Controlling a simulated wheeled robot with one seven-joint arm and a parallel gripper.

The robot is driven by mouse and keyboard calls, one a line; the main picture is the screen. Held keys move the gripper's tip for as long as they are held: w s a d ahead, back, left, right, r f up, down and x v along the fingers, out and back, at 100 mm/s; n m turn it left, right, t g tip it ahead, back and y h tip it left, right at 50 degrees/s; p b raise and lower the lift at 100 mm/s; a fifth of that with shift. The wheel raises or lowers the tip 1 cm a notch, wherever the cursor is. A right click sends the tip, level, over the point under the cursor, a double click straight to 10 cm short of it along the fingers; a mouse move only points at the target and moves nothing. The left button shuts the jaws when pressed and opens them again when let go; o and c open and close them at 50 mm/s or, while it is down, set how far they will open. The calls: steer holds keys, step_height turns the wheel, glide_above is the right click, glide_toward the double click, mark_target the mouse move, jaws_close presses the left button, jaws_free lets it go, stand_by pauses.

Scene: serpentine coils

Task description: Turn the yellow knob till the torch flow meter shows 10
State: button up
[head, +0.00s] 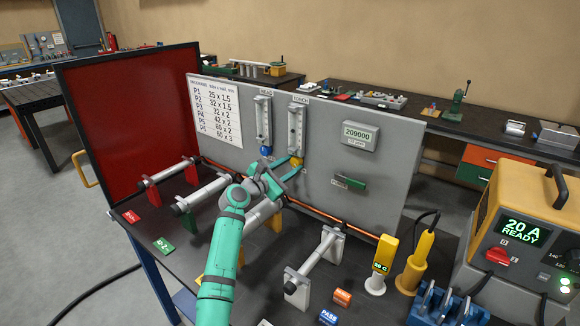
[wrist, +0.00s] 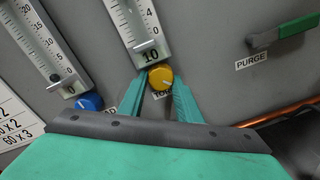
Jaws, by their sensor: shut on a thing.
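The yellow knob (head: 296,161) sits below the torch flow meter (head: 297,128) on the grey upright panel. In the wrist view the knob (wrist: 160,77) shows a pale mark on its face, and my gripper (wrist: 162,88) has one teal finger on each side of it, shut on it. The lower part of the torch flow meter (wrist: 138,22) also shows there; its bottom plate reads 10. Its upper part is cut off, and no float shows in the visible part. In the head view my gripper (head: 284,172) reaches up to the knob from the lower left.
A second flow meter (wrist: 45,45) with a blue knob (wrist: 89,102) stands close on the left; its plate reads 0. A green purge handle (head: 350,182) is on the right. Clamped tubes (head: 215,188) and a copper pipe (head: 330,218) lie below the panel.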

steer(key=shift+d, duration=0.2)
steer(key=o, duration=1)
steer(key=shift+o, duration=0.2)
steer(key=shift+a, duration=0.15)
steer(key=shift+s+a, duration=0.1)
steer(key=shift+s+a, duration=0.25)
steer(key=v, duration=0.9)
steer(key=shift+s+a, duration=0.2)
steer(key=shift+s, duration=0.15)
